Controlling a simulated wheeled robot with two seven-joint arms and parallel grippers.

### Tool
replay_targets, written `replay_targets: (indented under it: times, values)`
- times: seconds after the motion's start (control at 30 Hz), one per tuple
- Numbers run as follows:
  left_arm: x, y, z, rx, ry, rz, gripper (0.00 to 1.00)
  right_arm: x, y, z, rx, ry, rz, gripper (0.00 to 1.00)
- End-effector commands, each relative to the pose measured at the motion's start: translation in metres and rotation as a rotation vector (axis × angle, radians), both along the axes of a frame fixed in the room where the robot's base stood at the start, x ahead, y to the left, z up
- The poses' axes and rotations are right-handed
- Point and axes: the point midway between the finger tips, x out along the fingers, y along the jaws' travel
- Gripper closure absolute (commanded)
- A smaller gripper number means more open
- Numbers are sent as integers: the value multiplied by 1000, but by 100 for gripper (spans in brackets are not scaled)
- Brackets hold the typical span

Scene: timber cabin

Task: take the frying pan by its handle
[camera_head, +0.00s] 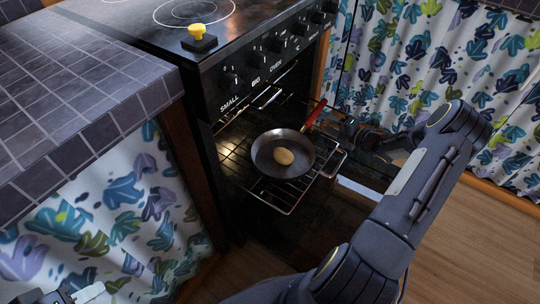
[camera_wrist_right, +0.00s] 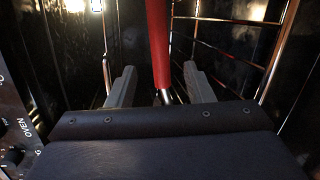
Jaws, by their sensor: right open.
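The dark frying pan (camera_head: 300,167) sits on the wire oven rack (camera_head: 274,205), with a round yellowish piece of food (camera_head: 284,157) in it. Its red handle (camera_head: 314,114) points up and to the right in the head view. My right gripper (camera_head: 341,128) is beside the handle. In the right wrist view, the red handle (camera_wrist_right: 158,45) runs between the two open fingers of my right gripper (camera_wrist_right: 161,76), with gaps on both sides. Only part of my left gripper (camera_head: 75,293) shows at the bottom left corner, and its fingers are unclear.
The rack extends out of the open, lit oven, below the knob panel (camera_head: 265,55). A black object with a yellow top (camera_head: 198,38) stands on the hob. A tiled counter (camera_head: 75,80) is at left. Patterned curtains (camera_head: 430,60) hang beyond my right arm. Wooden floor shows at lower right.

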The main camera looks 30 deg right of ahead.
Motion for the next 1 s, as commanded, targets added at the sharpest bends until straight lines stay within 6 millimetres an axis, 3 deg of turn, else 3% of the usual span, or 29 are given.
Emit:
replay_targets:
  times: [0.5, 0.83, 1.0]
  values:
    - [0, 0, -21, 0, 0, 0, 64, 64, 17, -13, 2, -2, 0, 53]
    - [0, 0, -21, 0, 0, 0, 64, 71, 20, -13, 2, 0, -1, 53]
    - [0, 0, -21, 0, 0, 0, 64, 71, 20, -13, 2, 0, -1, 75]
